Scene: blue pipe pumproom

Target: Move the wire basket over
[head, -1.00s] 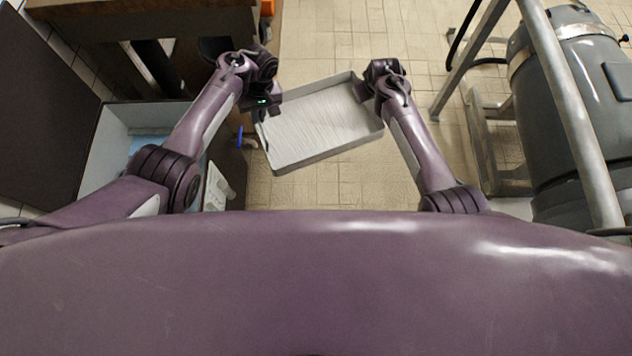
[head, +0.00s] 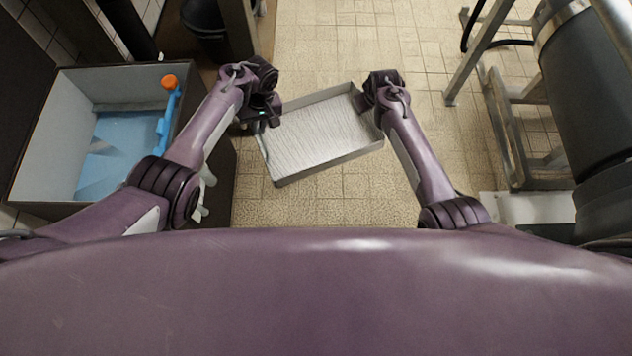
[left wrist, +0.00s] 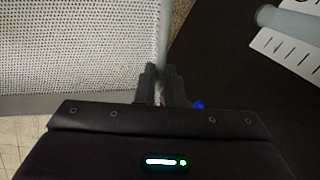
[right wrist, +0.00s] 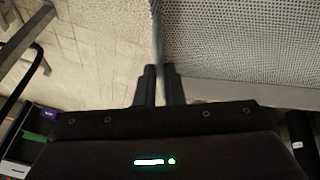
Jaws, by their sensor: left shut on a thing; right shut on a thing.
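The wire basket (head: 318,134) is a shallow, light grey, rectangular tray with a fine mesh floor. It hangs between my two arms above the tiled floor, and it looks empty. My left gripper (head: 262,122) is shut on its left wall; in the left wrist view the fingers (left wrist: 162,88) pinch the rim beside the mesh (left wrist: 75,45). My right gripper (head: 368,102) is shut on its right wall; in the right wrist view the fingers (right wrist: 160,86) pinch the rim with the mesh (right wrist: 240,45) to the right. In the head view the fingertips are mostly hidden by the wrists.
At left is a grey open box (head: 50,130) with a blue bottom and a blue, orange-capped object (head: 168,110). A dark bin (head: 204,25) stands behind it. At right are a metal frame (head: 510,135) and a large grey tank (head: 590,95). Tiled floor (head: 345,45) beyond the basket is clear.

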